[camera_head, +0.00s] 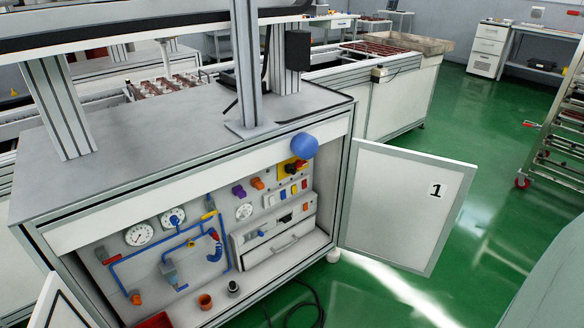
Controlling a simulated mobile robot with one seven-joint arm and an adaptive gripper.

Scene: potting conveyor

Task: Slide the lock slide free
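An open white cabinet (210,258) under a grey-topped machine holds a control panel. I cannot tell for sure which part is the lock slide. A yellow plate with a red and dark knob (293,168) sits at the panel's upper right, under a round blue knob (304,146) on the cabinet's upper edge. Below is a grey unit (275,233) with small blue, orange and dark parts on its front and a bar handle. Blue pipes (160,246) and dial gauges (138,234) are on the left. My gripper is not in view.
A door marked 1 (405,205) stands open to the right; another door (58,305) shows at lower left. A black cable (297,305) lies on the green floor. A rack (560,130) stands at the right. An orange cup (205,301) is inside the cabinet.

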